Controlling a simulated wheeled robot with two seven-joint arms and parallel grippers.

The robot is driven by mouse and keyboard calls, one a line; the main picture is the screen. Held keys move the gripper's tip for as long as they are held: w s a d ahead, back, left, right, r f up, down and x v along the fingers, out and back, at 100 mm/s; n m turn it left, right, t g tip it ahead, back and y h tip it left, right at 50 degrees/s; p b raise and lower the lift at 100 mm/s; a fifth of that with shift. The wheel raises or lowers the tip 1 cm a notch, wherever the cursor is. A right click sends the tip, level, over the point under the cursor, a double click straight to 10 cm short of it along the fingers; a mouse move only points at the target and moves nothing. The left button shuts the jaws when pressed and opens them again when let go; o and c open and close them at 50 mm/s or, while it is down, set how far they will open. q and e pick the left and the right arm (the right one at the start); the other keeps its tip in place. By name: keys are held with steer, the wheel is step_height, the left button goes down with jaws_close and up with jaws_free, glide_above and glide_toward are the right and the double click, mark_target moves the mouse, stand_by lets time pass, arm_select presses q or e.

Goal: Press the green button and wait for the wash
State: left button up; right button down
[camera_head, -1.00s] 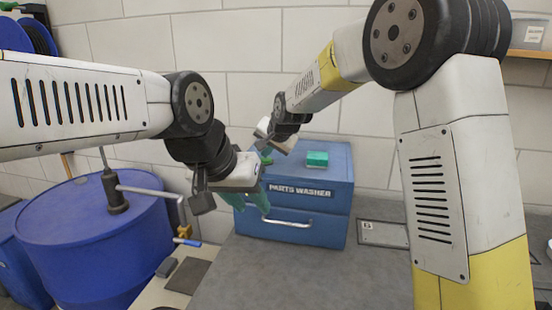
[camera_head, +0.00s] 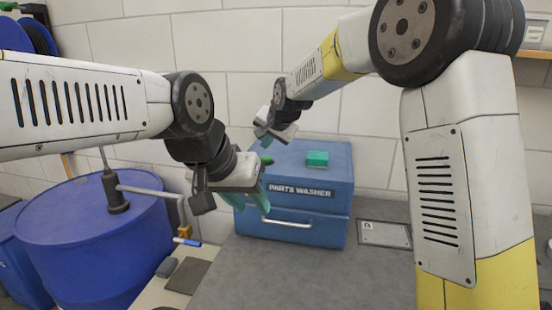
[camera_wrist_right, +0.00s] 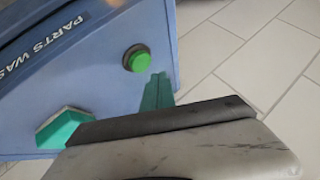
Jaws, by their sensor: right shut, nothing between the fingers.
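The blue parts washer (camera_head: 335,180) stands on the grey bench with its lid down. The round green button (camera_wrist_right: 137,60) shows in the right wrist view on the blue top. A green block (camera_head: 317,159) sits on the same top, farther right; it also shows in the right wrist view (camera_wrist_right: 62,128). My right gripper (camera_head: 266,142) is above the washer's left part. Its green fingertips, shut and empty, show in the right wrist view (camera_wrist_right: 158,92) beside the button, seemingly apart from it. My left gripper (camera_head: 250,197) is before the washer's left front; its finger gap is unclear.
A blue drum (camera_head: 95,235) with a pump stands at the left. A dark mat (camera_head: 188,275) and a blue-tipped tool (camera_head: 187,242) lie near the bench's left edge. A grey plate (camera_head: 385,234) lies right of the washer. The bench front is clear; a block wall rises behind.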

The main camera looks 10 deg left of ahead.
mark_target(267, 159)
steer(key=shift+r, duration=1.9)
steer(key=s+d+r, duration=0.1)
steer(key=s+d, duration=0.4)
steer(key=d, duration=0.2)
steer(key=s+d+r+n+h, duration=0.1)
steer(key=s+d, duration=0.3)
steer(key=d, duration=0.4)
steer(key=s+d+r, duration=0.1)
steer(key=s+d, duration=0.4)
steer(key=d, duration=0.2)
steer(key=s+d+f+n+h, duration=0.1)
steer(key=s+d+f, duration=0.2)
steer(key=s, duration=0.6)
steer(key=s+d+f+g+h, duration=0.1)
steer(key=s+d+f, duration=0.3)
steer(key=s+d, duration=0.3)
steer(key=shift+s+d+n, duration=0.3)
steer(key=shift+s+n, duration=0.1)
steer(key=shift+s, duration=0.75)
steer(key=shift+r, duration=0.1)
